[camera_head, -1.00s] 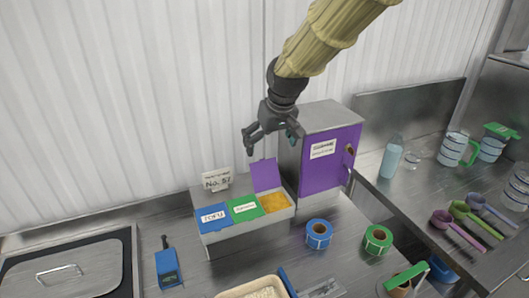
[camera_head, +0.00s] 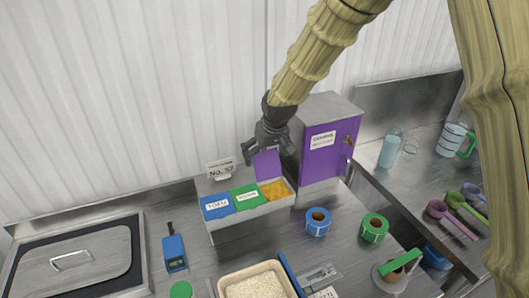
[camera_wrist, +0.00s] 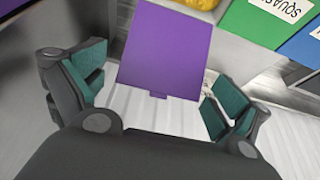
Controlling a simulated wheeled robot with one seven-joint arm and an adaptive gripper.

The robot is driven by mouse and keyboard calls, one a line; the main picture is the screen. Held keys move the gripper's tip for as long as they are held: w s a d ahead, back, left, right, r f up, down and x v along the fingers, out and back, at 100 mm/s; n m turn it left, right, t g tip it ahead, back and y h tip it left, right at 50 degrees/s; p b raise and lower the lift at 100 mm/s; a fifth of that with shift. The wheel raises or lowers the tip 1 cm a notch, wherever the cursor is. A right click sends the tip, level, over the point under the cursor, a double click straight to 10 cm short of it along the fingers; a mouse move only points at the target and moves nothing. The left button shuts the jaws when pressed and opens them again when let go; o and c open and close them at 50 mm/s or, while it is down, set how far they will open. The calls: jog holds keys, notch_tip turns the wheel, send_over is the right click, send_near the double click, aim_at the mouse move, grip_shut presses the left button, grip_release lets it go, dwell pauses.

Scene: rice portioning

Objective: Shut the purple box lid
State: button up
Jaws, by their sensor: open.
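The purple lid (camera_head: 266,165) stands raised at the back of the right-hand compartment of a grey box (camera_head: 250,216). That compartment is uncovered and holds orange-yellow food (camera_head: 276,190). The blue lid (camera_head: 217,206) and green lid (camera_head: 247,197) beside it lie flat. My gripper (camera_head: 257,150) is just above and behind the raised lid. In the wrist view the purple lid (camera_wrist: 166,50) lies ahead between the open fingers of my gripper (camera_wrist: 150,95), with a gap on each side. I cannot tell whether anything touches it.
A grey cabinet with a purple door (camera_head: 328,150) stands close on the right of the box.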

jog(key=shift+s+a+f, duration=0.1)
jog(key=shift+f, duration=0.05)
jog(key=c, duration=1.3)
jog(key=shift+a, duration=0.1)
jog(key=shift+c, duration=0.8)
jog(key=shift+f, duration=0.1)
